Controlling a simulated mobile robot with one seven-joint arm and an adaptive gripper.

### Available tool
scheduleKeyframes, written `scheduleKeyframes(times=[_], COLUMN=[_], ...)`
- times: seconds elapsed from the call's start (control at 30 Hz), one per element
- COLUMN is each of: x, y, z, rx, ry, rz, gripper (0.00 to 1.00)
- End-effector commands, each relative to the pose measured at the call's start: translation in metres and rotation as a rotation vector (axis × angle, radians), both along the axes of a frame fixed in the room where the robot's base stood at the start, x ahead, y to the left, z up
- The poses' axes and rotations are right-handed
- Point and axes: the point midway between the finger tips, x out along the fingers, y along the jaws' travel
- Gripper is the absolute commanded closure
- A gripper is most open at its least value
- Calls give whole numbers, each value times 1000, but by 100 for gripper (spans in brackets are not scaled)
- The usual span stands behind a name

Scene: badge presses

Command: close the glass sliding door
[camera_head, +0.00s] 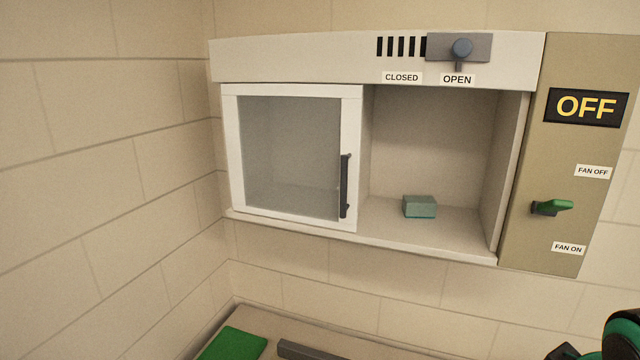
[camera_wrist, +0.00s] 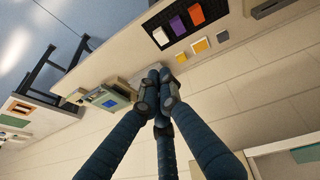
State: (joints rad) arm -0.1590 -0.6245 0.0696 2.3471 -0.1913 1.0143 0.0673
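The glass sliding door (camera_head: 351,130) has a white frame and a greyish pane. It stands over the left half of a wall cabinet (camera_head: 300,62), leaving the right half open. A dark vertical handle (camera_head: 345,186) is on the door's right frame bar. A small green box (camera_head: 420,207) sits on the cabinet floor in the open half. My gripper (camera_wrist: 158,82) shows in the wrist view with its dark blue fingers drawn together at the tips and nothing visible between them. It is apart from the door, and its fingers are not seen in the head view.
A panel (camera_head: 535,160) at right has an OFF sign (camera_head: 587,107) and a green switch (camera_head: 552,207). A green mat (camera_head: 234,345) lies below. Part of my arm shows at lower right.

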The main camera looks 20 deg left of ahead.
Motion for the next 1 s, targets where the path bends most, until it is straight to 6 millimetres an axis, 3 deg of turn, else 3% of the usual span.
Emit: scheduleKeyframes(times=[0.37, 0.57, 0.77, 1.0], x=[74, 116, 156, 193], y=[36, 71, 122, 204], z=[52, 80, 107, 139], rx=[-305, -481, -658, -865], ry=[116, 126, 98, 15], rz=[162, 232, 291, 347], gripper=[100, 100, 100, 100])
